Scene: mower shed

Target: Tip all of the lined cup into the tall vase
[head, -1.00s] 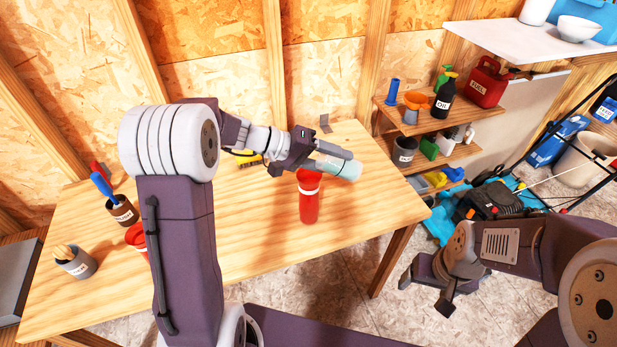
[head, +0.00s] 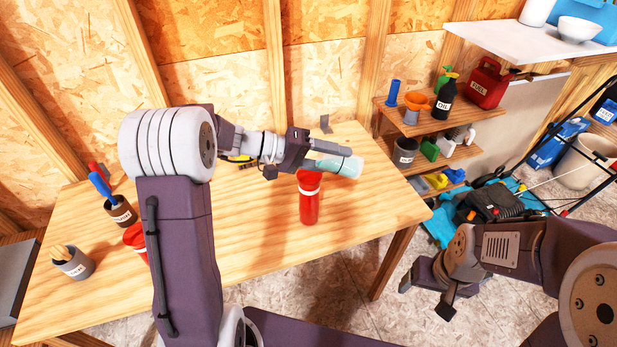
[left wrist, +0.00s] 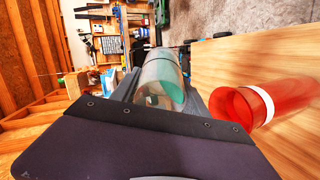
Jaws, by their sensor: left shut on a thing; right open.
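The cup (head: 345,165) is a clear, teal-tinted cup lying almost on its side above the table. My left gripper (head: 318,155) is shut on it. In the left wrist view the cup (left wrist: 160,70) sits between the fingers, with teal-green contents visible inside; I cannot tell the amount. The tall vase (head: 310,204) is red with a white band and stands upright on the table, just below the gripper. Its open mouth shows in the left wrist view (left wrist: 235,105), beside the cup. My right gripper (head: 440,287) is open and empty, right of the table.
A second red container (head: 136,236) is partly hidden behind my left arm. A dark pot with a blue-handled tool (head: 122,212) and a grey pot (head: 75,263) stand at the table's left. Shelves (head: 440,150) with bottles stand at right. The table's front right is clear.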

